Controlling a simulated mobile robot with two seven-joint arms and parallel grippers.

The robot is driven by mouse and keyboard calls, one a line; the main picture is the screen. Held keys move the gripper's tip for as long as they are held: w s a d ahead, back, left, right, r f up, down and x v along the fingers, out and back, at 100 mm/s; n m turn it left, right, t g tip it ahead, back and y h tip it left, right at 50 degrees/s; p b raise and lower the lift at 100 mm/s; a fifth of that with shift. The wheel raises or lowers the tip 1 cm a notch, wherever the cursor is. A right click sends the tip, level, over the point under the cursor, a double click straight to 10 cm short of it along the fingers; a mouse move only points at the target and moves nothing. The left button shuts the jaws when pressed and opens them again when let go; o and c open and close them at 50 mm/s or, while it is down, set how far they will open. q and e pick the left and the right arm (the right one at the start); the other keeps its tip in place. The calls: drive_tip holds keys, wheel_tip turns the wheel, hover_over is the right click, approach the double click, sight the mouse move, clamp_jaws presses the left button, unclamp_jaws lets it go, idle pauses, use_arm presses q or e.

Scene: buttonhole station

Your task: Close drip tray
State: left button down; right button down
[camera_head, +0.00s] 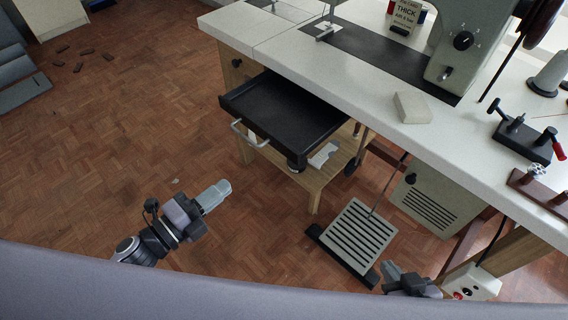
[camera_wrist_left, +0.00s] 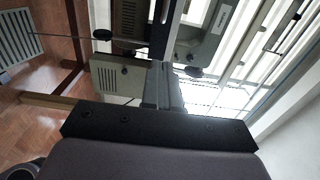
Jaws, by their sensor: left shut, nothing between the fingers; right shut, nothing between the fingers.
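The black drip tray (camera_head: 285,108) is pulled out like a drawer from under the white worktop, with a pale bar handle (camera_head: 250,134) on its front left side. My left gripper (camera_head: 217,192) is shut and empty, below and to the left of the tray, apart from the handle. My right gripper (camera_head: 390,272) is shut and empty at the bottom right, near the foot pedal. The tray cannot be made out in the left wrist view.
The worktop (camera_head: 285,50) holds a sewing machine (camera_head: 465,45) and a pale block (camera_head: 412,107). A wooden shelf (camera_head: 312,178) is below the tray. A slatted pedal (camera_head: 352,238) stands on the floor.

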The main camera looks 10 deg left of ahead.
sight(277, 146)
use_arm(q)
drive_tip(key=x, duration=1.4)
drive_tip(key=shift+a, duration=0.1)
use_arm(e)
drive_tip(key=shift+w+a+r, duration=0.1)
drive_tip(key=shift+w, duration=0.1)
